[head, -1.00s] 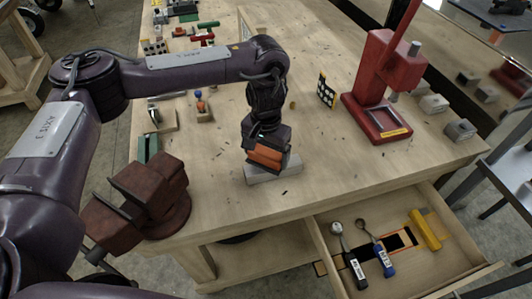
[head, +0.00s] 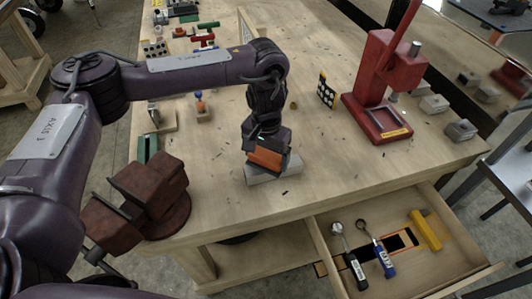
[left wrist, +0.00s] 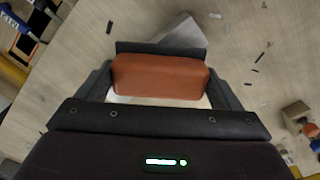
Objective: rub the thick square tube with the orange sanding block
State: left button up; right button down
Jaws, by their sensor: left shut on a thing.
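The orange sanding block (head: 266,158) is gripped in my left gripper (head: 264,150), which points down over the workbench. The left wrist view shows the block (left wrist: 160,76) lying across between the two fingers. The thick square tube, a light grey bar (head: 290,169), lies on the bench directly under the block. It also shows in the left wrist view (left wrist: 183,32), sticking out beyond the far finger. The block is at or just above the tube's top; I cannot tell whether they touch. The gripper and block hide the tube's middle. My right gripper is not in view.
A red-brown vise (head: 150,195) stands at the bench's front left corner. A red press (head: 378,100) stands to the right. An open drawer (head: 461,250) with several tools juts out in front. The bench top around the tube is mostly clear.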

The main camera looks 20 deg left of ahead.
pick_arm(q)
jog(key=shift+f, duration=0.7)
